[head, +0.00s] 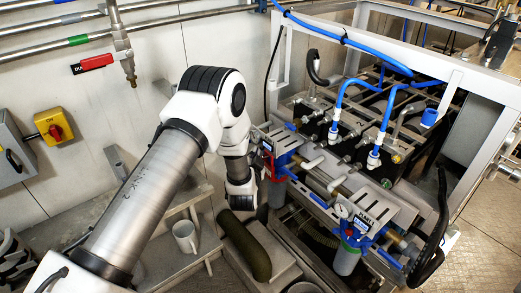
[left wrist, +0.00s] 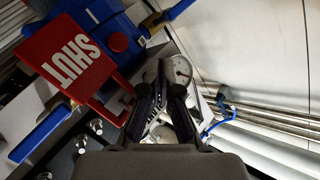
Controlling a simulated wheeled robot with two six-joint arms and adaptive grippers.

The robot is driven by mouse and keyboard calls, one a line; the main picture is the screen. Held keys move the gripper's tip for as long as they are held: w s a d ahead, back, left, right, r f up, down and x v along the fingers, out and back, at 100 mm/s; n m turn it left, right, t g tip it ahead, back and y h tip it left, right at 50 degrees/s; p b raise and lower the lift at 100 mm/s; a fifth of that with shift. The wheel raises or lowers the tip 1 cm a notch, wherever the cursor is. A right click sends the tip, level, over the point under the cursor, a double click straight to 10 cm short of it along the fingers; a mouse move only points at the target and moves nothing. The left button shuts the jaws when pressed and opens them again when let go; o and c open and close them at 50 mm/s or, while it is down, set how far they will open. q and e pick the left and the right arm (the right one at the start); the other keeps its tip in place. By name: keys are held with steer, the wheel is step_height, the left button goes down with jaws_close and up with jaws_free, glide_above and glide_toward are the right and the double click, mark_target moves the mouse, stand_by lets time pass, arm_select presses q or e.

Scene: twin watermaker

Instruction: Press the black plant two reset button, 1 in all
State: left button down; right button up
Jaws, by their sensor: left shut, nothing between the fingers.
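I cannot make out a black plant two reset button with certainty in either view. In the left wrist view, small silver-rimmed round knobs (left wrist: 95,127) sit on a dark panel at the lower left; I cannot tell their function. My left gripper (left wrist: 163,76) is shut and empty, its fingertips close to a round gauge (left wrist: 182,70). In the head view my left arm reaches down to the left end of the watermaker frame, and its wrist hides most of the gripper. My right gripper is not in view.
A red SHUT tag (left wrist: 75,58) and a blue housing (left wrist: 112,32) stand left of my fingers. In the head view, blue hoses (head: 345,88) cross the watermaker, with a filter bowl (head: 346,260) in front. A mug (head: 185,236) stands on a step; a yellow switch box (head: 52,127) is on the wall.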

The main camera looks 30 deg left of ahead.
arm_select(q)
steer(key=shift+w+d, duration=0.15)
steer(key=shift+w, duration=0.15)
steer(key=shift+s, duration=0.15)
stand_by(0.5)
steer(key=shift+s+a, duration=0.35)
steer(key=shift+s, duration=0.35)
steer(key=s, duration=0.1)
steer(key=s+a+p, duration=0.1)
steer(key=s, duration=0.1)
steer(key=s+a, duration=0.1)
steer(key=shift+s, duration=0.3)
stand_by(0.5)
